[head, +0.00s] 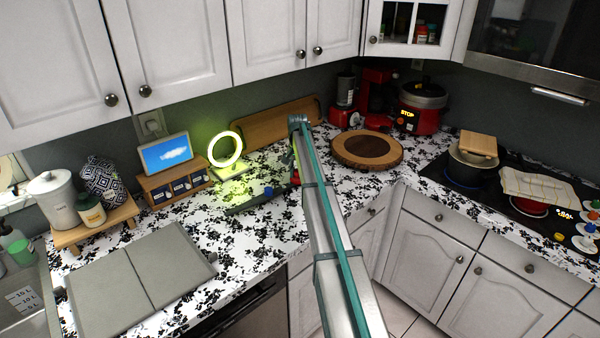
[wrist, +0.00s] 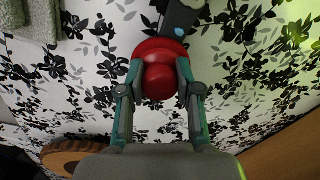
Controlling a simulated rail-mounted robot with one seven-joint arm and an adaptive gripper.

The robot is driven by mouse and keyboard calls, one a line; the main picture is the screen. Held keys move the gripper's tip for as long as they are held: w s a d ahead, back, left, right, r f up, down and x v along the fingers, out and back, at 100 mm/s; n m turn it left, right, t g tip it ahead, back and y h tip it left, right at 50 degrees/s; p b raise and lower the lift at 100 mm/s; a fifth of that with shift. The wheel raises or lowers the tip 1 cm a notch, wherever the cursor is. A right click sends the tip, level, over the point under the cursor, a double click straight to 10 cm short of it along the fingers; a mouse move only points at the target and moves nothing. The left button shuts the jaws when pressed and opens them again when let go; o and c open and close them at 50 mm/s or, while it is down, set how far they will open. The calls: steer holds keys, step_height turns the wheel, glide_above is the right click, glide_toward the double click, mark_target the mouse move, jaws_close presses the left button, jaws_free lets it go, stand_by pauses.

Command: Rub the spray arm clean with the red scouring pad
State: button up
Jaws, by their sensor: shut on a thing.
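My gripper (wrist: 158,78) is shut on the red scouring pad (wrist: 159,80), a round red piece with a knob between the two fingers. In the head view a bit of the pad's red (head: 296,178) shows beside my arm, which hides most of my gripper. The spray arm (head: 258,200) is a long dark grey bar lying on the patterned counter, left of my gripper. Its end (wrist: 180,18), with a small blue spot, meets the pad's upper edge in the wrist view. I cannot tell whether they touch.
A lit ring lamp (head: 225,152) stands behind the spray arm. A round wooden board (head: 344,148) lies to the right, and a long wooden board (head: 262,126) leans at the wall. A grey folded towel (wrist: 35,22) shows in the wrist view.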

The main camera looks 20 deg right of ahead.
steer(key=shift+s+a+r, duration=0.1)
steer(key=shift+s+a, duration=0.4)
steer(key=shift+a, duration=0.95)
steer(key=shift+s+a+r, duration=0.1)
steer(key=shift+s+a, duration=0.4)
steer(key=shift+a, duration=1)
steer(key=shift+s+a+r, duration=0.1)
steer(key=shift+s+a, duration=0.4)
steer(key=shift+a, duration=0.95)
steer(key=shift+a+r+p, duration=0.15)
steer(key=shift+r+p, duration=0.15)
steer(key=shift+p, duration=0.15)
step_height(320, 180, up, 8)
steer(key=p, duration=0.2)
steer(key=shift+p, duration=0.4)
steer(key=shift+f, duration=0.2)
